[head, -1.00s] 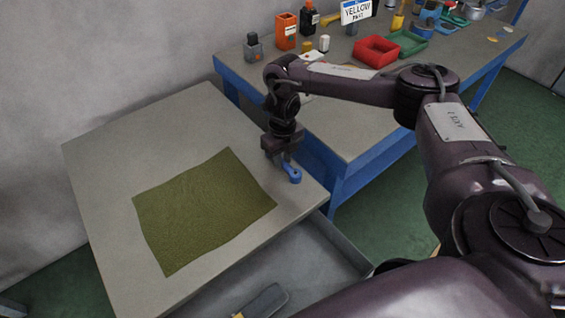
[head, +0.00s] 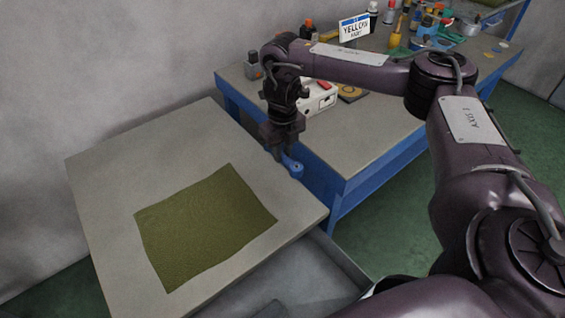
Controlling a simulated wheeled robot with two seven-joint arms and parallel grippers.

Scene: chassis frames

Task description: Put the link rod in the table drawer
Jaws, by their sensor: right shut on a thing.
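The blue link rod (head: 293,168) is in the jaws of my right gripper (head: 280,152), with its round, holed end sticking out toward the lower right. In the picture it overlaps the right edge of the grey table (head: 105,180); it looks raised above the top. The table drawer (head: 345,262) is pulled open below the table's front edge, nearer me and lower in the picture than the rod. Part of the drawer is cut off or behind my right arm. My left gripper is out of view.
A green cloth (head: 205,225) lies on the table. The table's left part is bare.

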